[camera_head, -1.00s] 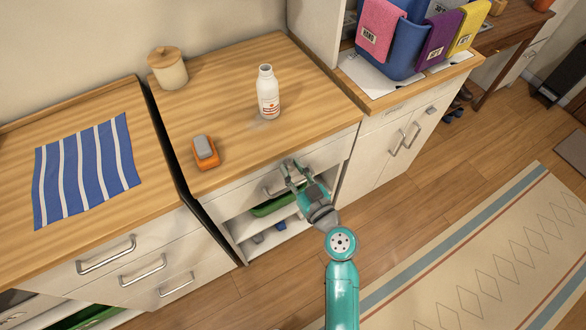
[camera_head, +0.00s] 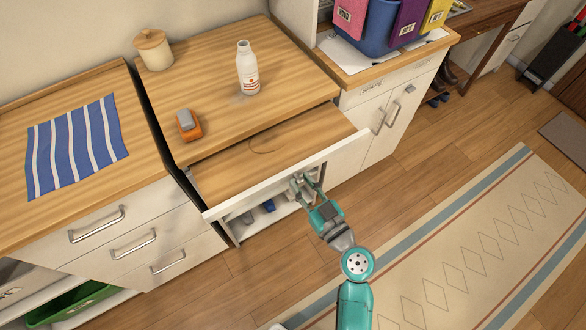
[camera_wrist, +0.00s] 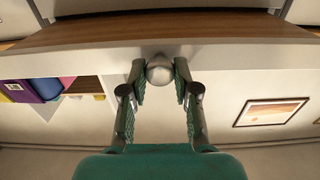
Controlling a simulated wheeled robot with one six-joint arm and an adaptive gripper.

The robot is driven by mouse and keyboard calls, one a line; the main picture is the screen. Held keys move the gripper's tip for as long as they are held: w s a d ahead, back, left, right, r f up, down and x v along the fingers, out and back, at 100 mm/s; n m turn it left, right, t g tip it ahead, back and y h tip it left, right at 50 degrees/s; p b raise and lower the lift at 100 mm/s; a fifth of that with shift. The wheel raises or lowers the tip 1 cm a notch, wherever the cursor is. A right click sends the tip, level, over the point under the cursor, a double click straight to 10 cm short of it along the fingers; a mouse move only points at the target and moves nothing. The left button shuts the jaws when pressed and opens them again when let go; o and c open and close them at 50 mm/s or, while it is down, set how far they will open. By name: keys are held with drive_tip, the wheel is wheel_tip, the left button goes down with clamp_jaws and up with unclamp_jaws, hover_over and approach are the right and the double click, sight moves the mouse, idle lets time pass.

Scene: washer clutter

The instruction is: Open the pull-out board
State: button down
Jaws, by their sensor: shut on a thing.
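The pull-out board (camera_head: 270,150) is a wooden panel with a white front, sticking out from under the wooden countertop of the middle cabinet. A thin curved ring mark shows on its bare top. My gripper (camera_head: 300,185) is at the board's white front and shut on its handle. In the wrist view the rounded metal handle (camera_wrist: 160,69) sits between the fingertips of my gripper (camera_wrist: 160,76), against the white front edge. Most of the handle is hidden by the fingers in the head view.
A white bottle (camera_head: 248,70), an orange-and-grey sponge-like item (camera_head: 188,125) and a lidded canister (camera_head: 153,50) stand on the countertop (camera_head: 210,65). Open shelves are below the board. Drawers with handles (camera_head: 97,225) are at left. Floor is clear at right, with a rug (camera_head: 450,250).

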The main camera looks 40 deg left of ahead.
drive_tip(key=v, duration=0.6)
drive_tip(key=c, duration=0.9)
unclamp_jaws()
drive_tip(key=shift+a, duration=0.1)
drive_tip(key=v, duration=1.2)
drive_tip(key=shift+f, duration=0.1)
